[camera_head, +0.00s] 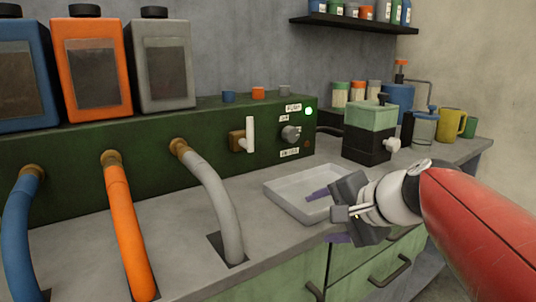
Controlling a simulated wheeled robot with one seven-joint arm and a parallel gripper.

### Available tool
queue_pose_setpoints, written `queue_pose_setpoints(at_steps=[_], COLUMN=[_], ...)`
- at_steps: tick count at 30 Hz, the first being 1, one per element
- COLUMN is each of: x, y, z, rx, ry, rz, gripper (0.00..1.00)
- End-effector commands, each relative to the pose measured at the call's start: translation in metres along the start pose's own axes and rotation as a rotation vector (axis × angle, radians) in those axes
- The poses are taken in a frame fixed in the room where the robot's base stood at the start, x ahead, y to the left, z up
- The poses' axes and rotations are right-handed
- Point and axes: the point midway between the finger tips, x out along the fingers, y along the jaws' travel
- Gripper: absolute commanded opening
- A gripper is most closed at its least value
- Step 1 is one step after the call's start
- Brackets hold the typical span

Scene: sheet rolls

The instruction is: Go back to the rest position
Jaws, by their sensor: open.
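I cannot tell how high above the tray the gripper is.
A green machine (90,170) with blue, orange and grey hoses stands at left. A green-and-black box (370,132), a yellow mug (450,124) and several containers stand behind the gripper. Drawers (375,275) lie below.

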Motion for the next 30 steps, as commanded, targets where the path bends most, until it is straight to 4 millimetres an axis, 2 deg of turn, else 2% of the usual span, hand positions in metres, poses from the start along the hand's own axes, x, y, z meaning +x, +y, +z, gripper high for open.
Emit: queue_pose_setpoints(at_steps=[1,3,6,9,13,14,19,26,30], x=[-0.003,-0.008,-0.018,-0.028,-0.039,-0.034,-0.019,-0.020,-0.020], y=[0.027,0.069,0.124,0.168,0.209,0.219,0.234,0.233,0.233], z=[0.022,0.043,0.063,0.073,0.077,0.077,0.076,0.076,0.076], rx=[-0.116,-0.301,-0.548,-0.762,-0.981,-0.990,-0.976,-0.973,-0.972], ry=[0.003,0.010,0.008,0.003,-0.007,-0.009,-0.008,-0.007,-0.007], rz=[0.079,0.204,0.361,0.489,0.616,0.623,0.619,0.618,0.618], gripper=[0.65,0.65,0.65,0.65,0.65,0.65,0.65,0.65,0.48])
